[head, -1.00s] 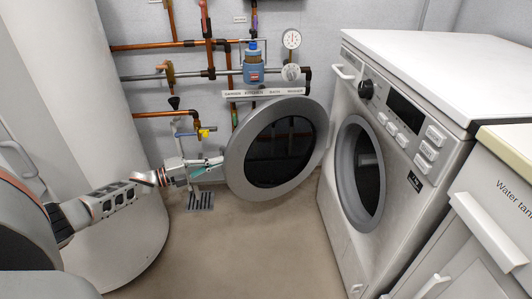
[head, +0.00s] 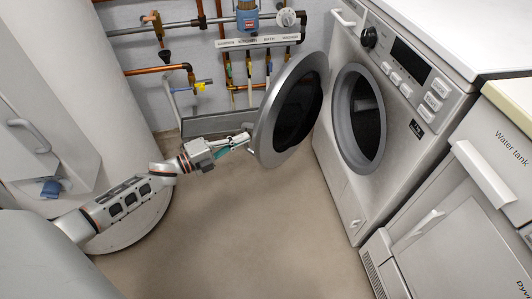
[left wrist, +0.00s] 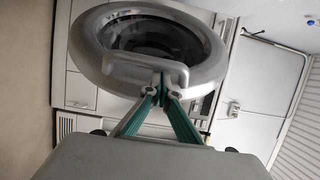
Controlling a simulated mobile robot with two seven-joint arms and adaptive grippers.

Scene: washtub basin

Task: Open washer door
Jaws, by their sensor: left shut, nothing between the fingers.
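The washer (head: 425,90) stands on the right, with its round grey-rimmed opening (head: 358,119) showing dark inside. The round washer door (head: 268,140), a grey ring around dark glass, stands swung out well clear of the front, to the left of the opening. My left gripper (head: 248,138) is shut and empty at the door's left edge. In the left wrist view its green fingers (left wrist: 161,86) meet by the door's curved handle (left wrist: 118,67), in front of the grey ring (left wrist: 84,50). I cannot tell whether they touch it. My right gripper is out of view.
A white cabinet marked "Water tank" (head: 490,120) stands at the right front. Copper pipes and valves (head: 165,67) run along the back wall. A large white cylinder (head: 85,70) stands on the left. The floor (head: 240,230) in the middle is clear.

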